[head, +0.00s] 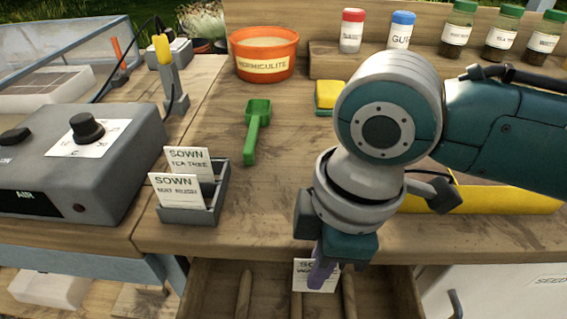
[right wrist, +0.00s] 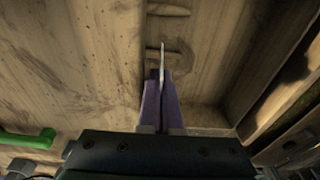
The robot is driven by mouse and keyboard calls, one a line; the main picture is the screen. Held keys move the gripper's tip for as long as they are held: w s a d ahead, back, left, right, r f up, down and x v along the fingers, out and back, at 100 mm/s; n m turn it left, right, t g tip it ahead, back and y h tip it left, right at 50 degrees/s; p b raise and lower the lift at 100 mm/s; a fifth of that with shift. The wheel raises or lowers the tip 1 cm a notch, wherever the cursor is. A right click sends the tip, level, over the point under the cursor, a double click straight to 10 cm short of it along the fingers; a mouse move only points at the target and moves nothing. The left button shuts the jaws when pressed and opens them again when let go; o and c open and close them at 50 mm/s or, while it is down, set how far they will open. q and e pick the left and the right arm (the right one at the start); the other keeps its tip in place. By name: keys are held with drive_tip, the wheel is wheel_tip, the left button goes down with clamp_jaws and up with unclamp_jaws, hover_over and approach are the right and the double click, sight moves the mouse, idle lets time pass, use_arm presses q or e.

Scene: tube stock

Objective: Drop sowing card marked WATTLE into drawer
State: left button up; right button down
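My right gripper (head: 322,272) has purple fingers and points down over the open wooden drawer (head: 212,288). It is shut on a white card (head: 303,276), whose lettering starts "SO" and "WA"; the rest is hidden by a finger. In the right wrist view the card (right wrist: 162,56) shows as a thin pale edge between the purple fingers (right wrist: 160,88). The card seems to hang at or above the drawer's opening; its exact height is hard to tell. My left gripper is out of view.
Wooden rods (head: 244,292) lie in the drawer. A grey holder (head: 190,215) with two other SOWN cards (head: 178,190) stands on the bench left of my gripper. A green scoop (head: 256,130), an orange VERMICULITE pot (head: 264,56) and a yellow tray (head: 500,203) are nearby.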

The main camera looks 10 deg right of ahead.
drive_tip(key=c, duration=1.1)
unclamp_jaws()
drive_tip(key=shift+s, duration=0.1)
drive_tip(key=shift+o, duration=0.4)
drive_tip(key=r+p, duration=0.1)
drive_tip(key=r, duration=0.2)
drive_tip(key=r+p, duration=0.1)
drive_tip(key=r, duration=0.2)
drive_tip(key=d+r, duration=0.1)
drive_tip(key=r, duration=0.2)
drive_tip(key=shift+p, duration=0.4)
drive_tip(key=shift+s+r, duration=0.2)
drive_tip(key=shift+r, duration=0.25)
